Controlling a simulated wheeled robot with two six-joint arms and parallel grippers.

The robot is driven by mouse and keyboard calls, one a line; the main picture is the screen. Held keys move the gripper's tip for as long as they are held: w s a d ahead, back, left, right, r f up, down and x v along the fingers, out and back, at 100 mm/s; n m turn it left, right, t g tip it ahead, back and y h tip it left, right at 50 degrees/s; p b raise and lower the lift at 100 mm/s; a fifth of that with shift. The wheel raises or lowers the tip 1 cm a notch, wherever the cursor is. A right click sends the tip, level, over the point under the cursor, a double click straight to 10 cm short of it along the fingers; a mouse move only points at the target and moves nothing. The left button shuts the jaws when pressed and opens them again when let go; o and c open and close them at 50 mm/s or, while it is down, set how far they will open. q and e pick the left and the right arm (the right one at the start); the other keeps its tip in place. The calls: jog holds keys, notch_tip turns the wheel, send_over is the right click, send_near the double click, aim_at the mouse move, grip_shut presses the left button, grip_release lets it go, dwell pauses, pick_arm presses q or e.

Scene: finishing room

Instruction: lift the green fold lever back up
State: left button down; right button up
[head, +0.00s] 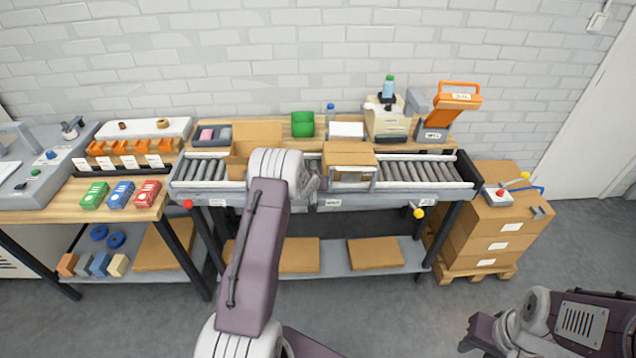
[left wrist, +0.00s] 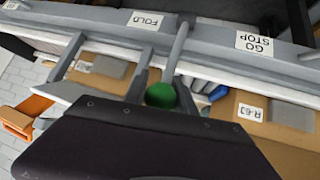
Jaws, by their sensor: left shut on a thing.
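The green fold lever shows in the left wrist view as a round green knob (left wrist: 160,95) on a grey stem, by the FOLD label (left wrist: 145,20) on the conveyor's front rail. My left gripper (left wrist: 162,98) has one finger on each side of the knob and is shut on it. In the head view my left gripper (head: 311,187) is at the front rail near the middle of the conveyor (head: 410,172); the green knob is hidden there. My right arm is at the lower right, far from the conveyor; its fingers cannot be made out.
An open cardboard box (head: 240,160) stands on the rollers behind my left wrist. Another box (head: 350,155) sits at a grey frame right of it. A red knob (head: 188,203) and a yellow knob (head: 418,212) stick out along the front. Stacked cartons (head: 497,235) stand at the right.

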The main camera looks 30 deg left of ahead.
pick_arm(q)
jog(key=shift+f, duration=0.1)
jog(key=c, duration=1.4)
grip_release()
jog(key=o, duration=0.4)
jog(key=shift+f, duration=0.1)
jog(key=shift+c, duration=0.2)
jog(key=v, duration=0.8)
jog(key=shift+s+r+b, duration=0.25)
jog(key=shift+r+b, duration=0.1)
